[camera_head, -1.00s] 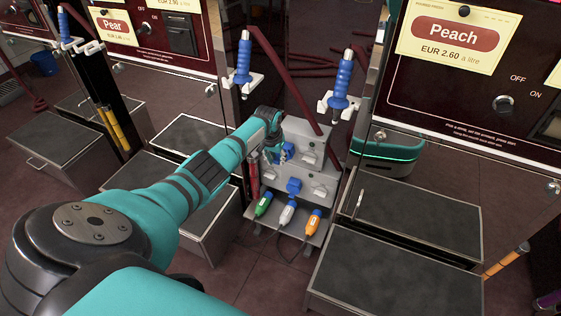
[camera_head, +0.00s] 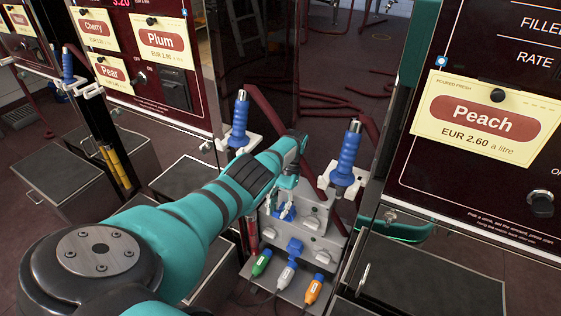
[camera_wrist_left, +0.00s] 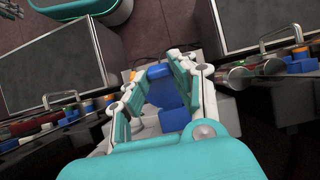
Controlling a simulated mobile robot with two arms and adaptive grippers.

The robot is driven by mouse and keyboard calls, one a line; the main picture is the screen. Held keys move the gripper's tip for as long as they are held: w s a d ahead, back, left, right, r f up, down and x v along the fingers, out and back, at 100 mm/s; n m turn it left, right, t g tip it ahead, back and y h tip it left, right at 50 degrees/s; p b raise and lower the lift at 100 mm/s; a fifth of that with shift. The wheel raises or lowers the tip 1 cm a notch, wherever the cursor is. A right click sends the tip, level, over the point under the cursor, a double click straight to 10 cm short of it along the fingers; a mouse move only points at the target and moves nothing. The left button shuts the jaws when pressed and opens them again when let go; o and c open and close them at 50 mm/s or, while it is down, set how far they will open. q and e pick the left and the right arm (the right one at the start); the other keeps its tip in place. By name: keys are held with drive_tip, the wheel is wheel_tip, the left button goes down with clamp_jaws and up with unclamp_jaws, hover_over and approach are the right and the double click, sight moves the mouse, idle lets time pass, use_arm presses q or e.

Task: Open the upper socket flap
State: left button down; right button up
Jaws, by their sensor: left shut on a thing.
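The grey socket box (camera_head: 321,226) stands between the pumps, with an upper blue socket flap (camera_head: 284,213) and a lower blue one (camera_head: 294,246). My left gripper (camera_head: 286,204) reaches down to the upper flap from above and is shut on it. The fingers partly hide the flap, so how far it is open cannot be told. In the left wrist view, blue plastic (camera_wrist_left: 165,92) shows between the fingers of my left gripper (camera_wrist_left: 163,80). My right gripper is in neither view.
Green (camera_head: 262,262), white (camera_head: 285,276) and orange (camera_head: 314,289) plugs lie on the ledge below the box. Blue nozzles (camera_head: 239,121) (camera_head: 346,156) hang in white holders on both sides of the arm. The Peach pump (camera_head: 482,125) stands at the right.

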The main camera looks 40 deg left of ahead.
use_arm(q)
drive_tip(key=shift+w, duration=0.1)
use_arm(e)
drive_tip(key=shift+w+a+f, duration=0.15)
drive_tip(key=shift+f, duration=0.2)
use_arm(q)
drive_tip(key=c, duration=1.1)
unclamp_jaws()
drive_tip(key=shift+r, duration=0.15)
wheel_tip(320, 180, up, 10)
drive_tip(key=shift+f, duration=0.15)
